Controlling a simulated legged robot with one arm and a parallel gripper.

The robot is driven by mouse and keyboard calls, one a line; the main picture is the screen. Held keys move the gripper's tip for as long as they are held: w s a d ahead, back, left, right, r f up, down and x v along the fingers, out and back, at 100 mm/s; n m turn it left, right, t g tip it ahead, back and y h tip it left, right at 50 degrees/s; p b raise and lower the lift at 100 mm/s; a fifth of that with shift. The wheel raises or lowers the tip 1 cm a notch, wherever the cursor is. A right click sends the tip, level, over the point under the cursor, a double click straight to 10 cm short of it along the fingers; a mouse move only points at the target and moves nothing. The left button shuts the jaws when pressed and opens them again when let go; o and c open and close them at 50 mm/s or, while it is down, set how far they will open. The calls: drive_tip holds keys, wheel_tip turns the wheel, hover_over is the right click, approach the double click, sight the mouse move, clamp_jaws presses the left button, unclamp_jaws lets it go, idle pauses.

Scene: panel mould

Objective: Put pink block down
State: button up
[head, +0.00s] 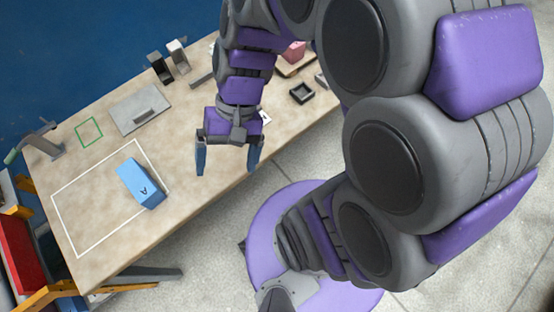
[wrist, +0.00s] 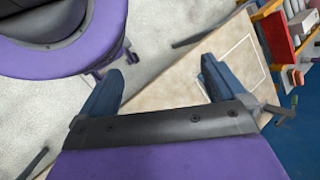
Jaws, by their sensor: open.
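A pink block (head: 293,52) shows at the back right of the table, partly hidden behind my arm. It seems to rest on a brown board (head: 297,67). My gripper (head: 227,168) is open, with nothing between its two blue fingers, and hangs near the table's front edge. It is well apart from the pink block, which lies farther back and to the right. In the wrist view my gripper (wrist: 158,78) is also open and empty, and I do not see the pink block there.
A grey plate with a handle (head: 139,109), a green square outline (head: 89,132), upright grey pieces (head: 161,67) and a small dark tray (head: 301,92) are nearby.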

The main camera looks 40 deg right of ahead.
drive_tip(key=s+d+r+n+t+h, duration=0.1)
drive_tip(key=s+d+n+h, duration=0.2)
drive_tip(key=s+d+h, duration=0.2)
drive_tip(key=shift+s+d+n+t+h, duration=0.3)
drive_tip(key=shift+s+d, duration=0.7)
drive_tip(key=shift+d, duration=0.1)
